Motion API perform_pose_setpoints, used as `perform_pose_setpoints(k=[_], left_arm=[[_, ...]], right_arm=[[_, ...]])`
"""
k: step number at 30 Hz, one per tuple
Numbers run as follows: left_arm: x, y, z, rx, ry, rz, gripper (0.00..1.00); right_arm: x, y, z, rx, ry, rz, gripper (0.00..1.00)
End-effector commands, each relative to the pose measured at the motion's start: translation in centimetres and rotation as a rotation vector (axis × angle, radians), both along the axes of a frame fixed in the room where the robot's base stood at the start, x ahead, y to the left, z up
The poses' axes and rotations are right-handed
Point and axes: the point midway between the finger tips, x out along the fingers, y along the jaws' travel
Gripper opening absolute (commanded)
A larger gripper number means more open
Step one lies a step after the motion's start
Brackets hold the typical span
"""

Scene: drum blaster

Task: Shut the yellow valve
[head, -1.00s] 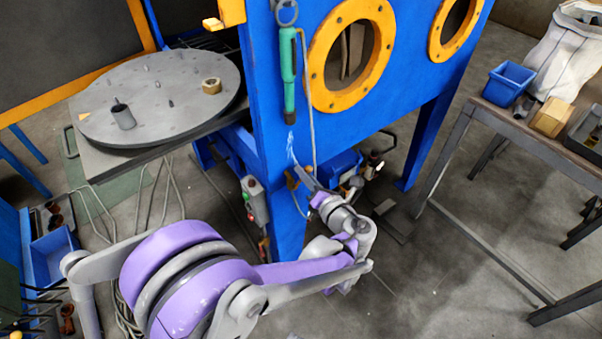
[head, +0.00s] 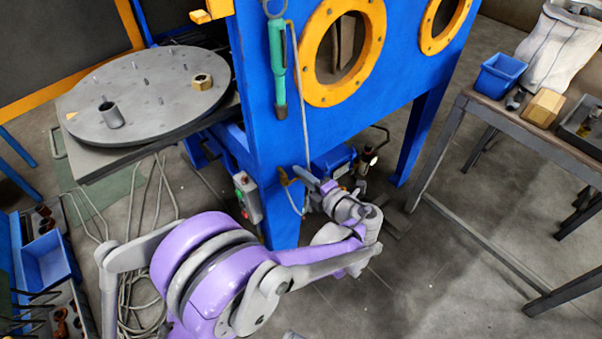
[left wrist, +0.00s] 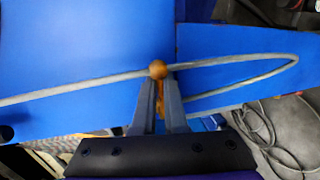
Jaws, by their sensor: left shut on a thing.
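The small yellow valve (head: 284,178) sits on a grey hose at the front lower corner of the blue cabinet. In the left wrist view its round yellow body (left wrist: 158,69) shows just beyond my fingertips, with the hose running to both sides. My left gripper (head: 303,175) is at the valve. In the left wrist view the left gripper (left wrist: 160,92) is shut on the valve's yellow lever (left wrist: 160,102), which stands between the two fingers. The fingers hide part of the lever. My right gripper is in neither current view.
The blue cabinet (head: 265,130) with yellow-rimmed round ports stands behind the gripper. A green-handled tool (head: 277,65) hangs above the valve. A grey control box (head: 247,197) is left of it. A round turntable (head: 150,95) is at left, a workbench (head: 520,130) at right.

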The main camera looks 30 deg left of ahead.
Motion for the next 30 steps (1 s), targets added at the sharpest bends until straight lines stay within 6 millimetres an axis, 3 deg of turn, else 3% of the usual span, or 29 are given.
perform_pose_setpoints(k=[18, 19, 24, 30], left_arm=[[0.53, -0.39, -0.09, 0.018, 0.038, -0.016, 0.0], [0.53, -0.4, -0.09, 0.018, 0.038, -0.016, 0.13], [0.45, -0.38, -0.13, 0.017, 0.038, -0.014, 0.44], [0.28, -0.23, -0.17, 0.015, 0.038, -0.01, 0.46]], right_arm=[[0.01, 0.0, -0.09, 0.0, 0.0, 0.0, 0.57], [0.01, 0.0, -0.09, 0.0, 0.0, 0.0, 0.57], [0.01, 0.0, -0.09, 0.0, 0.0, 0.0, 0.57], [0.01, 0.0, -0.09, 0.0, 0.0, 0.0, 0.57]])
